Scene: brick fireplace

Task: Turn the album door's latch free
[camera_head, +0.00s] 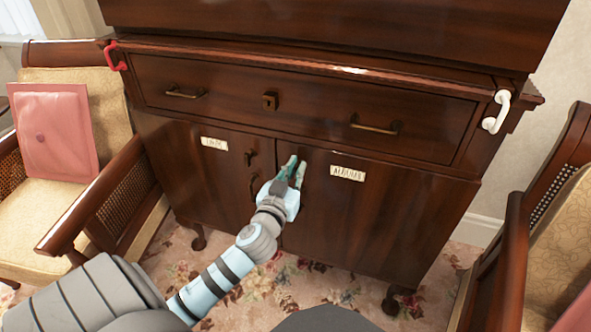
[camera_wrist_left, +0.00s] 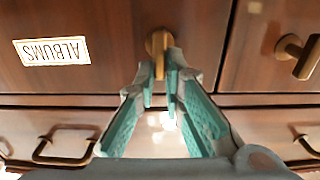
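The album door (camera_head: 345,215) is the right door of a dark wooden cabinet and looks closed; its label (camera_head: 347,173) reads ALBUMS. The label appears upside down in the left wrist view (camera_wrist_left: 52,51). The album door's latch (camera_wrist_left: 157,45) is a brass knob with a flat lever, standing upright in that view. My left gripper (camera_head: 295,168) is at this latch and hides it in the head view. In the left wrist view its teal fingertips (camera_wrist_left: 161,85) are close together, one on each side of the lever. My right gripper is not in view.
The left door has its own latch (camera_head: 250,158), close beside my left gripper. A drawer (camera_head: 300,105) with brass handles lies above. Armchairs stand left (camera_head: 100,200) and right (camera_head: 500,260).

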